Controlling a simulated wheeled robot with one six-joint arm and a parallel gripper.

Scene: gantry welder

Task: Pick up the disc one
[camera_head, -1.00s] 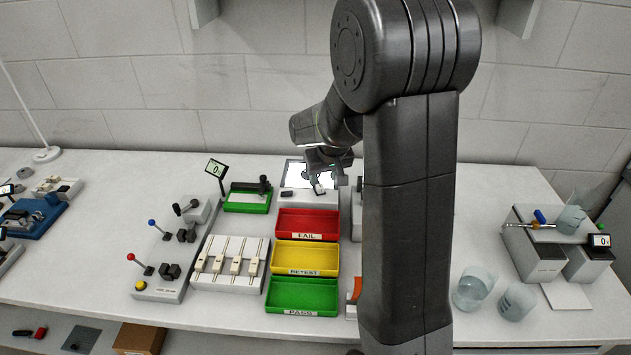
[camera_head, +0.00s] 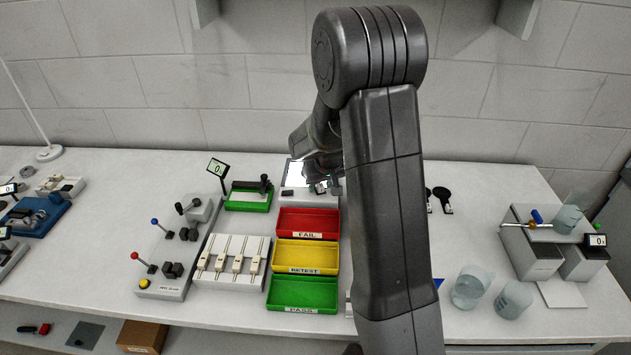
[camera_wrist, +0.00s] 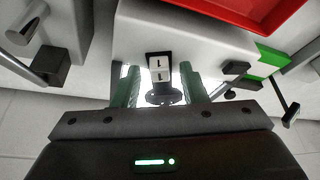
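A dark disc (camera_wrist: 163,97) shows in the wrist view between my gripper's green fingers, against a bright lit panel. Part of it is hidden by my gripper's body, and I cannot tell whether it is disc one. In the head view my gripper (camera_head: 326,188) is over the lit panel (camera_head: 297,172), mostly hidden by my arm.
Red (camera_head: 307,222), yellow (camera_head: 304,257) and green (camera_head: 302,293) trays stand in front of the lit panel. A green-based device (camera_head: 248,196) stands to its left. Two dark round-headed items (camera_head: 443,197) lie right of my arm. Beakers (camera_head: 470,288) stand farther right.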

